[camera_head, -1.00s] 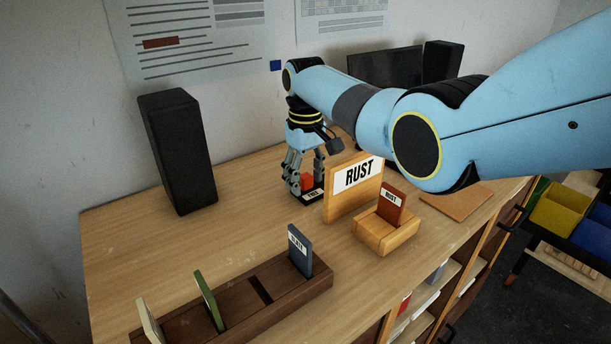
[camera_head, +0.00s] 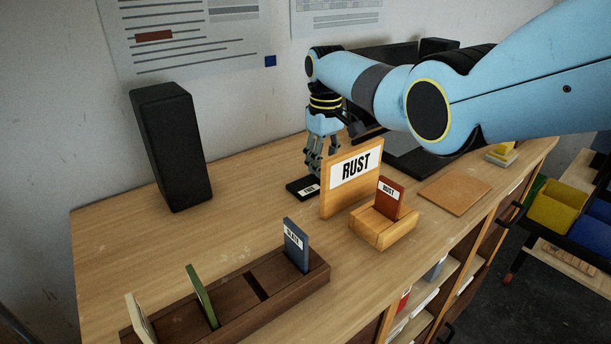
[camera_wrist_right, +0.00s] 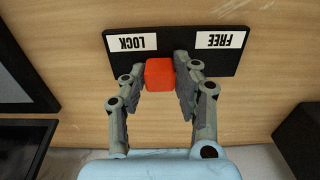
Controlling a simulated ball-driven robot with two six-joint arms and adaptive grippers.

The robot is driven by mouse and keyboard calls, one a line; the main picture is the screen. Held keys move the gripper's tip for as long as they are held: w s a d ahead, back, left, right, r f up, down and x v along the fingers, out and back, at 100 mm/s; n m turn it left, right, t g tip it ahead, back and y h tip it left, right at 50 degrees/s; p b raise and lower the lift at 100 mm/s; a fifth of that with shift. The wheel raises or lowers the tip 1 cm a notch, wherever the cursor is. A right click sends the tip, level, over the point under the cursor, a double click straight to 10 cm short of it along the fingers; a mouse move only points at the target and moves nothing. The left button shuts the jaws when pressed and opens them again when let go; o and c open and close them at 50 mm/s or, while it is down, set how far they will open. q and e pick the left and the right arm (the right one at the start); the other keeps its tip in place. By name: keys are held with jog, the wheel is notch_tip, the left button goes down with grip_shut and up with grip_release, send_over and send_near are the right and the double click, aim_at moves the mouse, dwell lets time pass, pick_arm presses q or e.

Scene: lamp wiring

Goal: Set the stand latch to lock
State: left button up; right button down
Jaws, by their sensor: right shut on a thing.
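The stand latch is a black plate (camera_head: 299,189) lying on the table behind the RUST board. Its FREE end shows in the head view, and the board hides the other end. In the right wrist view the plate (camera_wrist_right: 190,62) carries the labels LOCK (camera_wrist_right: 140,43) and FREE (camera_wrist_right: 222,40). Its red knob (camera_wrist_right: 159,75) sits slightly to the LOCK side of the plate's middle. My right gripper (camera_wrist_right: 160,85) is shut on the red knob, one finger on each side. In the head view the gripper (camera_head: 314,172) is partly behind the board. My left gripper is not in view.
The upright RUST board (camera_head: 345,194) stands close in front of my right gripper. A wooden block (camera_head: 384,235) with a rust card is nearby. A dark rack (camera_head: 240,305) with several cards lies in front. A black speaker (camera_head: 172,145) stands at left. Bare table lies between.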

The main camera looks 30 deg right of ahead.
jog(key=d, duration=0.1)
jog(key=d+b, duration=0.1)
jog(key=d, duration=0.1)
jog(key=shift+w+f, duration=0.1)
jog(key=shift+w, duration=0.1)
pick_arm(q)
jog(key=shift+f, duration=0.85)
pick_arm(e)
jog(key=shift+d, duration=0.1)
jog(key=c, duration=1)
grip_release()
jog(key=shift+d, duration=0.1)
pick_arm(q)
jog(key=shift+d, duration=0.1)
pick_arm(e)
jog(key=shift+r, duration=0.25)
notch_tip(320, 180, up, 12)
jog(key=shift+f, duration=0.15)
